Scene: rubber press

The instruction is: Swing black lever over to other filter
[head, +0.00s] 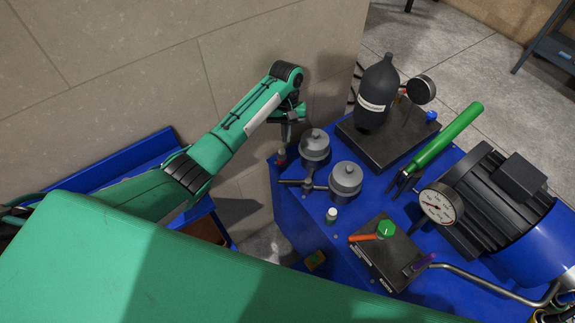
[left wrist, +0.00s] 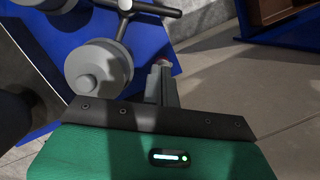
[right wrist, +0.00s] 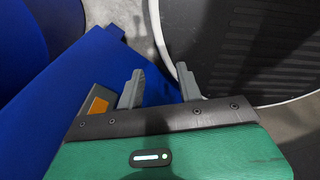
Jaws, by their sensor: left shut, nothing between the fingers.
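Two grey cylindrical filters stand side by side on the blue bench: the rear filter (head: 314,147) and the front filter (head: 346,180). The black lever (head: 292,182) sits between them, with its arm pointing left in the head view. In the left wrist view the lever (left wrist: 153,9) shows at the top, beside a large grey filter (left wrist: 98,68). My left gripper (head: 288,130) is shut and empty, just left of the rear filter and apart from the lever. It shows in the left wrist view (left wrist: 161,85). My right gripper (right wrist: 160,85) is open and empty; the head view does not show it.
A small red-topped part (head: 281,158) is by my left fingertips at the bench edge. A black bottle (head: 376,92), a green-handled lever (head: 445,138), a gauge (head: 441,203) and a motor (head: 500,203) crowd the right. A beige wall (head: 270,60) stands behind.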

